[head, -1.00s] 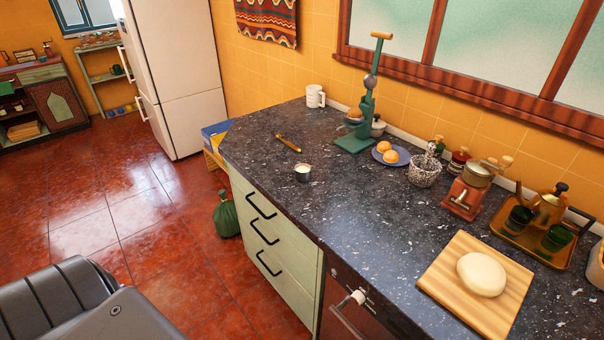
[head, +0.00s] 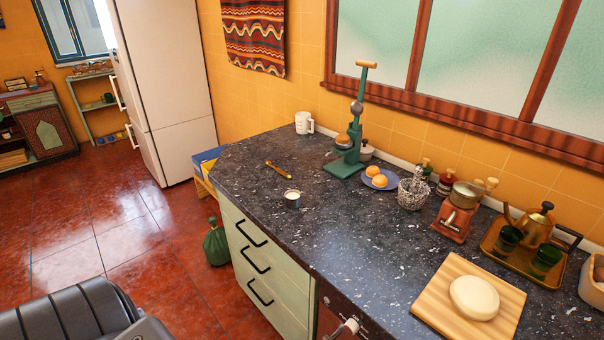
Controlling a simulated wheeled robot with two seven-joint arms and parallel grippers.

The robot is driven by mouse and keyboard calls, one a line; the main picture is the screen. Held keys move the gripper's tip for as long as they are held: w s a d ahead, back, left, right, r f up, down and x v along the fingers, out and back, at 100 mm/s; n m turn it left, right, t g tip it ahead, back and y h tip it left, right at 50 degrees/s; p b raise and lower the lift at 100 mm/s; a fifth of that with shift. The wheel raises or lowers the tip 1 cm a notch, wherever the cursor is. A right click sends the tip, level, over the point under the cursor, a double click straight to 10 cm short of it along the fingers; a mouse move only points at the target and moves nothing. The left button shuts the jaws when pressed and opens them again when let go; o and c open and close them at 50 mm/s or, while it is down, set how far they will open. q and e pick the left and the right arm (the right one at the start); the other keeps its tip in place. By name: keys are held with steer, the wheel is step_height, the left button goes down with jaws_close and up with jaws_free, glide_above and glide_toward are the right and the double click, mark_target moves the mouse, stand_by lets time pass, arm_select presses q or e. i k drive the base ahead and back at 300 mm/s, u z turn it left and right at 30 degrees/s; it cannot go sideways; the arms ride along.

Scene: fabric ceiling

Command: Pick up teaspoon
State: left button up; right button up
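A small, thin orange-brown utensil (head: 278,170) lies flat on the dark speckled countertop (head: 310,240), toward its far left end. It may be the teaspoon, but it is too small to tell for sure. It lies beyond a small metal cup with pale contents (head: 292,199) and apart from it. Neither of my grippers is in view. Only dark grey parts of my own body show at the lower left.
A white mug (head: 304,123), a green juicer (head: 347,150) and a blue plate with oranges (head: 379,178) stand behind the utensil. A grinder (head: 455,213), tray (head: 493,243) and wooden board (head: 430,301) are at right. Drawers with black handles (head: 252,234) face the red floor.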

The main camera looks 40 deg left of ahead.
mark_target(281, 171)
steer(key=z, duration=2.8)
steer(key=k, duration=2.5)
steer(key=u, duration=1.8)
